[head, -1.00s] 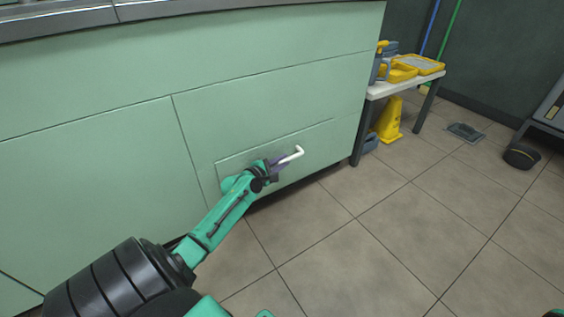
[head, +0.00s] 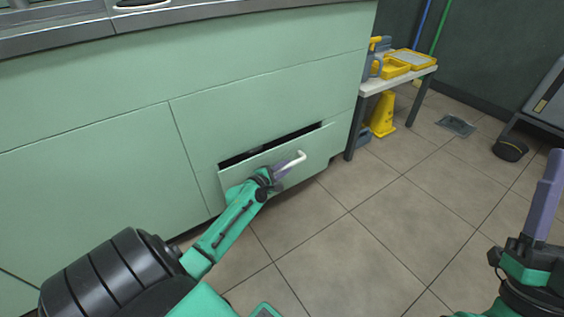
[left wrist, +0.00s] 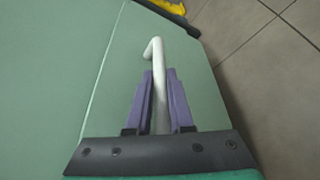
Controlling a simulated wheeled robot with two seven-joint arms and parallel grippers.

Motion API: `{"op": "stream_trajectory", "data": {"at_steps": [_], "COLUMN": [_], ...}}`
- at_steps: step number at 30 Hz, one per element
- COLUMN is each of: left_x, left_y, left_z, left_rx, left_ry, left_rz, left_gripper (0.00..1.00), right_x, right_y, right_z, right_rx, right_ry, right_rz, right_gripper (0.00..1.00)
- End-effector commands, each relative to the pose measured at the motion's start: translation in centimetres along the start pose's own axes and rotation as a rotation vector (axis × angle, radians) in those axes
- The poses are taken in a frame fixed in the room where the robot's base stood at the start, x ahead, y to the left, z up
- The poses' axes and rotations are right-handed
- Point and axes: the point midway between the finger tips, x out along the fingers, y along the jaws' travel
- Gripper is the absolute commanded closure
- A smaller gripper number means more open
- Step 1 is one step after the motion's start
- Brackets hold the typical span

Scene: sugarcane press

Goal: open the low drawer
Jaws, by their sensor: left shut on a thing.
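The low drawer (head: 318,148) is in the green cabinet, near its bottom right in the head view. It stands a little way out, with a dark gap along its top edge. Its white bar handle (head: 296,160) sticks out at the front. My left gripper (head: 279,172) is shut on the handle; in the left wrist view its purple fingers (left wrist: 158,98) lie on both sides of the white handle (left wrist: 157,60). The drawer's inside is too dark to make out. My right gripper (head: 545,205) is at the right edge, partly cut off, with a purple finger pointing up.
The green cabinet (head: 90,150) fills the left, with a metal counter edge (head: 60,38) on top. To the right stands a small table (head: 402,80) with yellow items, and a yellow floor sign (head: 382,114) below it. The tiled floor (head: 370,220) before the drawer is clear.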

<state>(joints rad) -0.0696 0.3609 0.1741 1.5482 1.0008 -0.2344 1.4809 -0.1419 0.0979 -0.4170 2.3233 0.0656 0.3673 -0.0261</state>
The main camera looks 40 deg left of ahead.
Motion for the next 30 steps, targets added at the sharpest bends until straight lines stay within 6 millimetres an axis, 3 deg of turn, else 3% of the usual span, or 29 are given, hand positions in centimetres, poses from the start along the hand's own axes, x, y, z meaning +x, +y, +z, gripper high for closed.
{"op": "stream_trajectory", "data": {"at_steps": [6,15,22,30], "left_x": [-0.5,-1.1,-1.4,-2.0], "left_y": [-0.7,-1.6,-2.4,-3.3], "left_z": [1.1,2.4,3.4,4.6], "left_rx": [-0.002,0.000,0.000,0.000], "left_ry": [0.001,0.002,0.001,0.002], "left_rz": [-0.003,-0.003,-0.003,-0.003], "left_gripper": [1.00,1.00,1.00,1.00], "right_x": [-5.4,-15.9,-25.1,-35.8], "right_y": [0.0,-1.5,-3.6,-6.8], "right_z": [8.0,15.7,18.7,19.2], "right_rx": [0.070,0.169,0.246,0.337], "right_ry": [-0.302,-0.683,-0.950,-1.238], "right_rz": [0.048,0.105,0.143,0.183], "right_gripper": [0.50,0.50,0.50,0.50]}}
